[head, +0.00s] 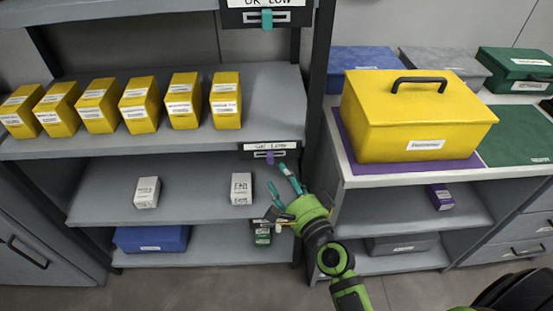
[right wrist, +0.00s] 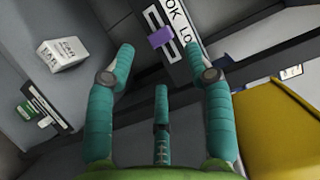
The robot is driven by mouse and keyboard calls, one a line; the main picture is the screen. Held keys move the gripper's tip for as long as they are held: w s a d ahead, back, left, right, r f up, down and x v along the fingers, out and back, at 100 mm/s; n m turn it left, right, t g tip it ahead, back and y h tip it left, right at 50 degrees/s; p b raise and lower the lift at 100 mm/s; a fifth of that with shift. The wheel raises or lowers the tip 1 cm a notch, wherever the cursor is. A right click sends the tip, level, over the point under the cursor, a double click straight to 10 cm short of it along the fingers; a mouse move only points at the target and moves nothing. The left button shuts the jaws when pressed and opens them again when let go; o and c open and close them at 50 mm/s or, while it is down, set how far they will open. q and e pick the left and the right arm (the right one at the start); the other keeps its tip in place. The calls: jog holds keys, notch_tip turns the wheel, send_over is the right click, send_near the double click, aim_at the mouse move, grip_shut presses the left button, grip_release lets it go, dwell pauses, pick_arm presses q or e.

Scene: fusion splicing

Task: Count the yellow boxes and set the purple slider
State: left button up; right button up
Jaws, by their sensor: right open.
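A row of several small yellow boxes (head: 139,105) with white labels stands on the upper grey shelf in the head view. The purple slider (head: 270,157) sits near the middle of the slot under the "OK LOW" plate (head: 284,146) on that shelf's right front edge. It also shows in the right wrist view (right wrist: 161,37), beyond my fingers. My right gripper (head: 279,180) is open and empty, just below and in front of the plate. Its teal fingers (right wrist: 157,62) are spread, with the slider seen between their tips; they appear apart from it. My left gripper is out of view.
A large yellow case (head: 415,120) with a black handle stands on a purple mat (head: 350,150) on the right counter. White boxes (head: 147,192) stand on the middle shelf, a blue box (head: 152,238) below. A dark shelf post (head: 317,85) rises beside the plate.

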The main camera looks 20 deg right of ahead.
aim_at(272, 161)
jog(key=w, duration=0.4)
jog(key=w+a, duration=0.1)
jog(key=w, duration=0.1)
jog(key=shift+w+p, duration=0.3)
jog(key=shift+w, duration=0.05)
jog(key=shift+d, duration=0.1)
jog(key=shift+c, duration=0.4)
